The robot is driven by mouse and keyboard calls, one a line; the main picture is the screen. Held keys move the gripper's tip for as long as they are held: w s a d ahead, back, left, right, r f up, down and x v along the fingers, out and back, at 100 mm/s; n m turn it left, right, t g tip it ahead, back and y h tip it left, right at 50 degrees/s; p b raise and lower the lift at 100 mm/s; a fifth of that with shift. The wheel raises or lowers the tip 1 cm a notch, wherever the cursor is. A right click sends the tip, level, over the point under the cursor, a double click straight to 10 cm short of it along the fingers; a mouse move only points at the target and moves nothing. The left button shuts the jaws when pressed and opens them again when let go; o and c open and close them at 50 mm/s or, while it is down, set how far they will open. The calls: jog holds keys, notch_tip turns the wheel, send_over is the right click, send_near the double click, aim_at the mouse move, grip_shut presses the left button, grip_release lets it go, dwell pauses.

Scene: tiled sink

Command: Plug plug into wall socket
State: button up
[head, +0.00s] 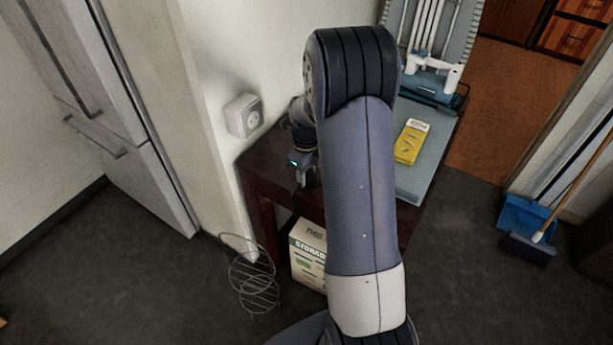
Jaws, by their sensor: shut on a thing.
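The wall socket (243,116) is a white square box on the pale wall, left of my arm, with a round dark-edged outlet on its face. My gripper (303,181) is small in the view, to the right of and lower than the socket, over the left end of the dark wooden table. It points downward and is shut on the plug, apart from the socket. The plug itself cannot be made out clearly between the fingers. My arm link hides much of the table and part of the wrist.
The dark table (258,166) carries a grey-green board (423,178) with a yellow box (410,142). A wire rack (252,277) and a printed carton (307,255) stand on the floor below. A fridge (105,110) is at left. A blue dustpan (524,217) lies at right.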

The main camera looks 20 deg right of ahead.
jog(key=shift+c, duration=1)
notch_tip(320, 180, up, 10)
jog(key=shift+p, duration=0.4)
jog(key=n, duration=0.1)
jog(key=a+n+p, duration=0.1)
jog(key=n, duration=0.1)
jog(key=shift+a+f, duration=0.15)
jog(key=shift+f, duration=0.15)
jog(key=s+a+f+n+p, duration=0.1)
jog(key=a+f+n+p, duration=0.1)
jog(key=n, duration=1.1)
jog(key=s+a+f+n+p, duration=0.2)
jog(key=a+n+p, duration=0.3)
jog(key=n, duration=0.8)
jog(key=shift+s+a+f, duration=0.2)
jog(key=shift+a+f, duration=0.15)
jog(key=shift+a, duration=0.6)
